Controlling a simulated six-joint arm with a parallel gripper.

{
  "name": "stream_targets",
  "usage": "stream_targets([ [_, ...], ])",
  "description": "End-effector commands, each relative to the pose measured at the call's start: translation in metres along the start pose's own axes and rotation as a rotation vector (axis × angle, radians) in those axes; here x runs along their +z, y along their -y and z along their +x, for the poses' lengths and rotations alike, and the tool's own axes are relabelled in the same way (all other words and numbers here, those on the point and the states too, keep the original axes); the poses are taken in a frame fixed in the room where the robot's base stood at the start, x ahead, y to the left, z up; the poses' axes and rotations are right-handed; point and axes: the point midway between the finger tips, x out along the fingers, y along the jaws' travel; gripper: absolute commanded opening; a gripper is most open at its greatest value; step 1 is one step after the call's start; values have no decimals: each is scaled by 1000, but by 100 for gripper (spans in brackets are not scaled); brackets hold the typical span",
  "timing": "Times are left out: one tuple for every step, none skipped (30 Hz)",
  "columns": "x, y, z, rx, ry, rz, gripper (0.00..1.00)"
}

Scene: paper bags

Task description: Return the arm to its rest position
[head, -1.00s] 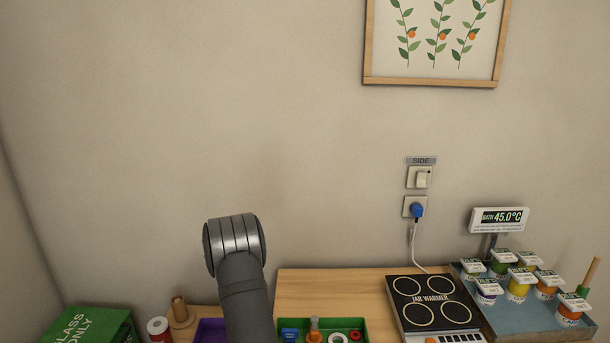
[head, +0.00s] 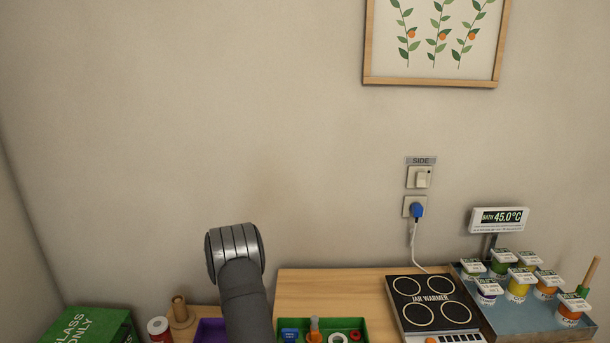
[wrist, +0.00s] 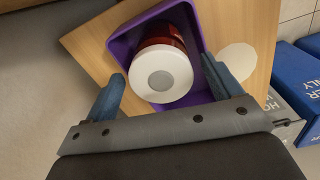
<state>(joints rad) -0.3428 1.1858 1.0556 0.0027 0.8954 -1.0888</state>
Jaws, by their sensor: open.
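My gripper (wrist: 162,70) shows only in the wrist view. Its two blue fingers are spread wide apart with nothing held between them. Beyond them, a dark red container with a round white top (wrist: 158,78) stands in a purple tray (wrist: 203,48). From this angle I cannot tell the exact gap between fingers and container. In the head view my grey arm link rises at lower centre, and the gripper is below the picture. The purple tray's edge (head: 209,328) shows just left of my arm.
A green tray (head: 362,323) of small parts lies right of my arm. A jar warmer (head: 435,303) and a blue bath tray (head: 512,318) with several jars stand farther right. A green box (head: 95,325) is at left. Blue bins (wrist: 295,80) stand beside the table. The space before the wall is clear.

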Motion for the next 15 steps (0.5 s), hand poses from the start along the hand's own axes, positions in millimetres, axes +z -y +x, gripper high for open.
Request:
stream_targets([
  [0,0,-11,1,-1,0,84],
  [0,0,-17,1,0,0,84],
  [0,0,-25,0,0,0,84],
  [0,0,-32,1,0,0,84],
  [0,0,-37,1,0,0,84],
  [0,0,-46,1,0,0,84],
  [0,0,-52,0,0,0,84],
  [0,0,-57,0,0,0,84],
  [0,0,-66,1,0,0,84],
  [0,0,-72,0,0,0,84],
  [0,0,-77,0,0,0,84],
  [-5,5,-80,-3,1,-2,84],
  [-10,11,-79,-4,2,-1,84],
  [-15,15,-79,-4,2,2,84],
  [-21,21,-80,-4,2,4,84],
])
